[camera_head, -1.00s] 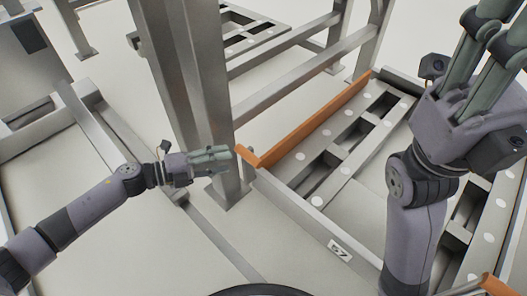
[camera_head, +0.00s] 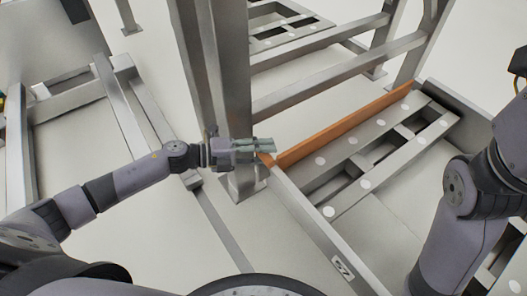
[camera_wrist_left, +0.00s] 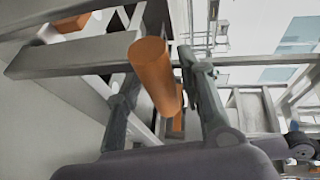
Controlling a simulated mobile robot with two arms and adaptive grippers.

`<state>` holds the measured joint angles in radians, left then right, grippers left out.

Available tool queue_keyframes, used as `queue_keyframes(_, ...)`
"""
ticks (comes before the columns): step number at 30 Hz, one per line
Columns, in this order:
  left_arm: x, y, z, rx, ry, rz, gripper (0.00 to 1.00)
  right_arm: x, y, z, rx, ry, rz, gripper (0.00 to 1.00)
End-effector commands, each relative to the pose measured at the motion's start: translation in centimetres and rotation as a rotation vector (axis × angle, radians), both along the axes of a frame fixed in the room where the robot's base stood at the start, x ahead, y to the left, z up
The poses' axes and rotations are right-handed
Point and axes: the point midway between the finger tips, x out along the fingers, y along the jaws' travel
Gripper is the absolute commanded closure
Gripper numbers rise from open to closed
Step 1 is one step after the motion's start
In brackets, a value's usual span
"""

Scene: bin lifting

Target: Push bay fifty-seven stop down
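Bay fifty-seven shows in the head view by its white "57" plate (camera_head: 343,266) on the grey front beam. An orange stop (camera_head: 266,159) stands at the bay's left front corner, beside the grey post. My left gripper (camera_head: 270,145) is right at it, its fingers partly covering it. In the left wrist view the orange stop (camera_wrist_left: 156,75) is a rounded bar between the two spread fingers of my left gripper (camera_wrist_left: 160,85). I cannot tell whether a finger touches it. My right gripper is outside the head view; only its arm shows at the right.
A long orange rail (camera_head: 345,126) runs back along the bay's left side. The grey post (camera_head: 240,100) stands close behind my left gripper. A grey slatted rack with white discs (camera_head: 328,211) fills the bay. Floor lies open in front of the post.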

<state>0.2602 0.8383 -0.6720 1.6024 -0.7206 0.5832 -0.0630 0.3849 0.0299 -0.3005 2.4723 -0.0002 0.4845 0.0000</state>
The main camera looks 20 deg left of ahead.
Motion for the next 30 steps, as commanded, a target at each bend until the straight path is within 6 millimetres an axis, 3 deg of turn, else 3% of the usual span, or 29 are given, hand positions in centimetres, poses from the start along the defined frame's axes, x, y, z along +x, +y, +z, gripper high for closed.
queue_keyframes(15, 0.00, 0.02, -0.02, 0.000, 0.000, 0.000, 1.00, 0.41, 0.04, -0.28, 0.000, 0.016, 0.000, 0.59)
queue_keyframes(30, 0.01, -0.16, -0.21, 0.001, 0.000, 0.000, 1.00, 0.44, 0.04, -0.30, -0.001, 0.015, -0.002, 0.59)
